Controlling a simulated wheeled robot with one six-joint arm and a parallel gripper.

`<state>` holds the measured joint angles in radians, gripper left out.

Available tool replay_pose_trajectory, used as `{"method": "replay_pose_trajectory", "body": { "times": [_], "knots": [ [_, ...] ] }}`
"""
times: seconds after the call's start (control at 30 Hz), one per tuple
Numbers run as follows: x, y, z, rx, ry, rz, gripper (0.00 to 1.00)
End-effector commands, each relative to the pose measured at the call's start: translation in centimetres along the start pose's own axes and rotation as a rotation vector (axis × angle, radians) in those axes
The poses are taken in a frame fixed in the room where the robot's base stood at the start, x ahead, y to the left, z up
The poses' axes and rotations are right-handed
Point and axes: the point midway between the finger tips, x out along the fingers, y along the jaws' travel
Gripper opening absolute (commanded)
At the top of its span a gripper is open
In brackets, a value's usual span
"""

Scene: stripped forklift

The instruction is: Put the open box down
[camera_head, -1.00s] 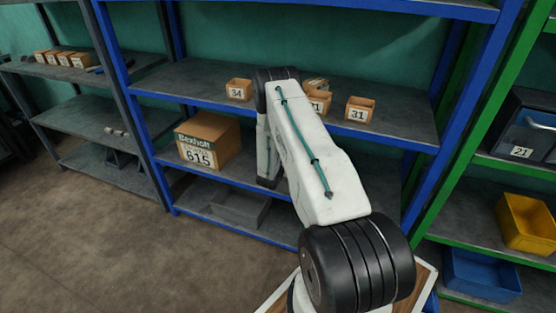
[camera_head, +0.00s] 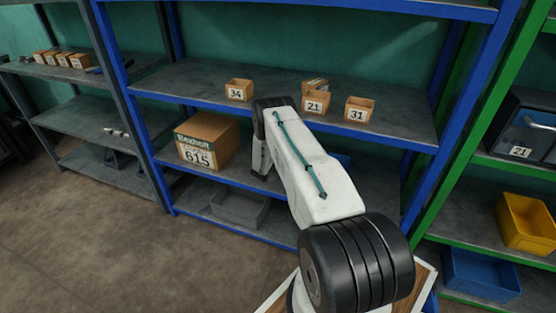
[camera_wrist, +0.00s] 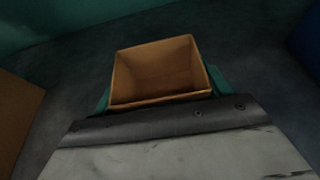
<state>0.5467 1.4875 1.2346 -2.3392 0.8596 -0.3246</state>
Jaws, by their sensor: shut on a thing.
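In the wrist view the open box (camera_wrist: 158,68) is a small, plain brown box with its empty inside facing me. My gripper (camera_wrist: 160,92) is shut on it, with a teal finger showing at each side. The box is over a dark grey shelf surface (camera_wrist: 75,80) with a teal wall behind. I cannot tell whether its base touches the shelf. In the head view my arm reaches down to the blue rack's middle shelf (camera_head: 160,152), and its own links hide the gripper and the box.
A large carton marked 615 (camera_head: 208,142) stands left of my arm on the middle shelf. Something blue (camera_head: 341,160) shows to the right of it. Small boxes 34 (camera_head: 239,90), 21 (camera_head: 315,104) and 31 (camera_head: 359,110) stand on the shelf above. A grey bin (camera_head: 240,208) sits below.

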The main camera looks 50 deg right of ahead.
Motion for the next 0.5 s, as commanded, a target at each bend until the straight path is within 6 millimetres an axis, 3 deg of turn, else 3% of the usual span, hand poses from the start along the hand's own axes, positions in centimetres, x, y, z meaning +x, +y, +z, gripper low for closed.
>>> {"method": "replay_pose_trajectory", "body": {
  "times": [0.2, 0.23, 0.3, 0.5],
  "knots": [
    [0.13, -0.02, -0.38, 0.0, 0.0, 0.0, 0.54],
    [0.11, -0.02, -0.32, 0.0, 0.0, 0.0, 0.85],
    [0.1, -0.02, -0.31, 0.0, 0.0, 0.0, 0.99],
    [0.09, -0.02, -0.32, 0.0, 0.001, 0.0, 0.99]
  ]
}}
